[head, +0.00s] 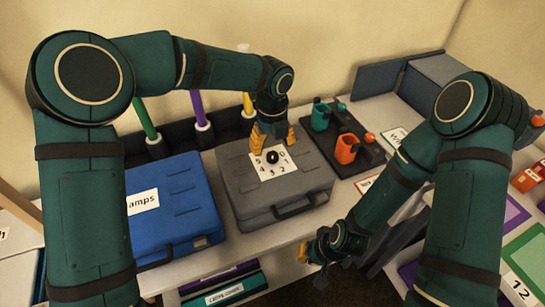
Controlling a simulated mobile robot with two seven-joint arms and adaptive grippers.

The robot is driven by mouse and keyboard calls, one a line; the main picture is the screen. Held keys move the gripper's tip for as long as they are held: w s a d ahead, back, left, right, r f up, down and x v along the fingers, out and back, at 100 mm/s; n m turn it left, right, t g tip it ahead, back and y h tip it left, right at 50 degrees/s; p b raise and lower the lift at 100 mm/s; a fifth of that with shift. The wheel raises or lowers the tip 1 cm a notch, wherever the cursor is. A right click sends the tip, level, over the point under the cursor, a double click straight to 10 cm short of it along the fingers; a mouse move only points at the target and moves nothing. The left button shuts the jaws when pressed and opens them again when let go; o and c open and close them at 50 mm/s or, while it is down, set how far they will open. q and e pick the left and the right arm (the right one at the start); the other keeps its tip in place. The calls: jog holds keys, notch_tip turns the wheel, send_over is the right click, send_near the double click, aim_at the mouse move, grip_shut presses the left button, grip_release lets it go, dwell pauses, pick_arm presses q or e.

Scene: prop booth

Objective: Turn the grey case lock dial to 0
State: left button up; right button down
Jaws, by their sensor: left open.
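The grey case (302,188) lies shut on the table, its handle toward me. A white card (288,171) with several digits is on its lid. The black dial knob (272,157) sits in the middle of the card; a 0 shows on the card's upper right. Which digit the knob points to is too small to tell. My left gripper (270,138) has orange fingers, open, just behind and over the dial, pointing down. I cannot tell whether they touch the lid. My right gripper (312,256) hangs low in front of the table edge, away from the case; its fingers are unclear.
A blue case (178,215) labelled "amps" stands close on the left. A dark board (345,125) with green and orange tools lies to the right. Green, purple and yellow upright rods (198,108) stand behind. Binders (225,290) are on a shelf below.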

aim_at(273, 155)
pick_arm(q)
jog(key=shift+f+b, duration=0.35)
jog(key=shift+f, duration=1.95)
grip_shut()
